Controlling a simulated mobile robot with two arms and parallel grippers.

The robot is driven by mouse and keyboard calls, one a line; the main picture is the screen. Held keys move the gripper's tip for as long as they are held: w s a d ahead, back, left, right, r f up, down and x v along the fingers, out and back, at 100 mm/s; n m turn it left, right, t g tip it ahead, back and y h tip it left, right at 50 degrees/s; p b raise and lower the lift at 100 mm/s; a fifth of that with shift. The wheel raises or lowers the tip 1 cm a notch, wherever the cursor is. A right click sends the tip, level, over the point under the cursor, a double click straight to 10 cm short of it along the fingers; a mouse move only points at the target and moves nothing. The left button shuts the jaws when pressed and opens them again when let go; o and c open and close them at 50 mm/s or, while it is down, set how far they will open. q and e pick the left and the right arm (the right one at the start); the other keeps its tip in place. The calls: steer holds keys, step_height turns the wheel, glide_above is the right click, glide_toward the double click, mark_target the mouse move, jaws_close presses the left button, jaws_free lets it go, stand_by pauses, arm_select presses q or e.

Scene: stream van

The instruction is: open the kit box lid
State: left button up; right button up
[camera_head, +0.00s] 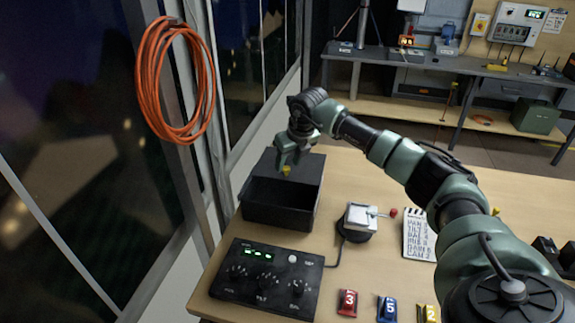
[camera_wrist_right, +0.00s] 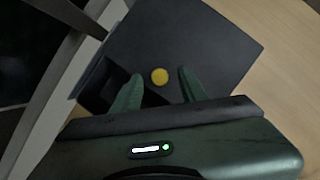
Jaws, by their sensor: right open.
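The kit box (camera_head: 277,216) is a black box on the table's left side, near the window. Its dark lid (camera_head: 309,168) is at the back, and a dark opening shows in front of it. The lid also fills the middle of the right wrist view (camera_wrist_right: 215,50). A round yellow knob (camera_head: 286,170) shows just below my right gripper (camera_head: 288,158). In the wrist view, the knob (camera_wrist_right: 160,77) lies between the two open green fingers. I cannot tell whether the fingers touch it. My left gripper is out of view.
A black control panel (camera_head: 265,278) sits in front of the box. A small device with a red-tipped lever (camera_head: 360,218) and a notepad (camera_head: 419,236) stand to the right. Numbered red (camera_head: 347,302), blue (camera_head: 387,309) and yellow pieces lie at the front. An orange cable (camera_head: 146,80) hangs at left.

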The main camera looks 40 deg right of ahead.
steer(key=b+v, duration=0.1)
steer(key=v, duration=0.5)
steer(key=shift+s, duration=0.1)
stand_by(0.4)
